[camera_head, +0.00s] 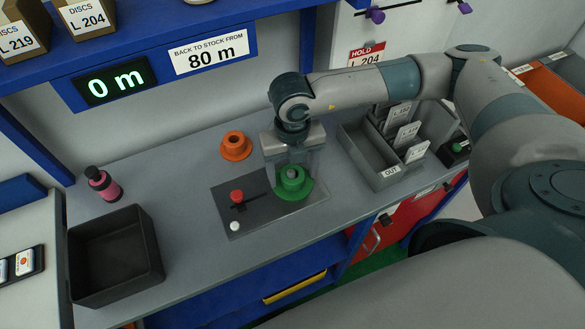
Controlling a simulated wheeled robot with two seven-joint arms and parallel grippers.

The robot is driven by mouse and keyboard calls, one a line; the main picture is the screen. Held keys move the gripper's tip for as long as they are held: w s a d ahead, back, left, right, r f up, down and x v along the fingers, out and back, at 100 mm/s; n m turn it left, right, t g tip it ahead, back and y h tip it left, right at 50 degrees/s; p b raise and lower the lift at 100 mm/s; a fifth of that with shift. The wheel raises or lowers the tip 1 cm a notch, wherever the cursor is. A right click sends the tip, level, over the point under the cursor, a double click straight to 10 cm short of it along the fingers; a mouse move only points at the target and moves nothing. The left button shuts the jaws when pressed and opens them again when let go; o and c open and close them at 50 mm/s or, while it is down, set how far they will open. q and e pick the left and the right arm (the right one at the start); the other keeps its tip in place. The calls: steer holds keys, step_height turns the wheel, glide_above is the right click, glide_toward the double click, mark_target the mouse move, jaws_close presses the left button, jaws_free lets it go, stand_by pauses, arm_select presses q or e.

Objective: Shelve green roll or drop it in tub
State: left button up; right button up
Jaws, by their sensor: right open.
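The green roll (294,184) sits on a spindle at the right part of the dark payoff plate (262,220) on the grey bench. My right gripper (291,170) comes in from the right and points down right at the roll, its fingers partly see-through. It is open; whether the fingers touch the roll I cannot tell. A black open tub (150,240) stands at the bench's left front and looks empty. The blue shelf (150,44) is above, with a display reading 0 m (114,82) and a sign "Back to stock from 80 m" (209,52). My left gripper is out of view.
An orange spool (236,146) stands behind the plate. The plate carries a red knob (237,196) and a white button (234,227). A grey "OUT" tray (371,165) with cards stands right of the gripper. A pink and black bottle (103,184) stands behind the tub.

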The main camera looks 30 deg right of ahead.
steer(key=shift+f, duration=0.15)
steer(key=c, duration=1.2)
steer(key=shift+a+b, duration=0.15)
steer(key=shift+b, duration=0.2)
steer(key=shift+r+p, duration=1.55)
steer(key=shift+r, duration=1.95)
